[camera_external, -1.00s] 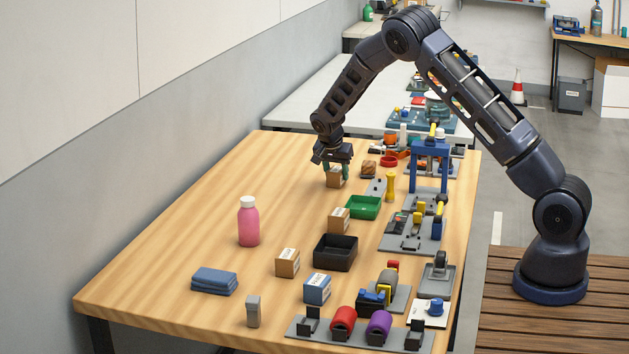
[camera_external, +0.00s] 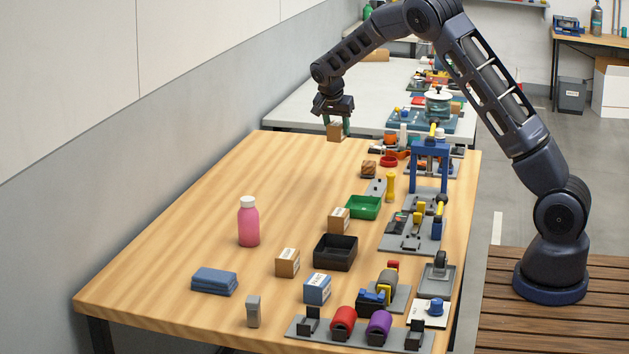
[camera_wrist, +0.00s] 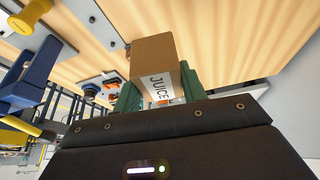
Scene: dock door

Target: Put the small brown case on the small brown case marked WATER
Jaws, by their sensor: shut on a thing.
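My gripper (camera_external: 337,122) is shut on a small brown case (camera_external: 334,133) and holds it in the air above the far end of the wooden table. In the wrist view the held case (camera_wrist: 152,55) sits between the green fingers and its white label reads JUICE. Two other small brown cases with white labels stand on the table: one (camera_external: 287,263) left of the black tray, one (camera_external: 339,220) between the black tray and the green tray. Their labels are too small to read, so I cannot tell which is marked WATER.
The black tray (camera_external: 335,262) and green tray (camera_external: 363,207) stand near the brown cases. Fixtures, including a blue frame (camera_external: 430,165), line the right edge. The table's left-middle is clear.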

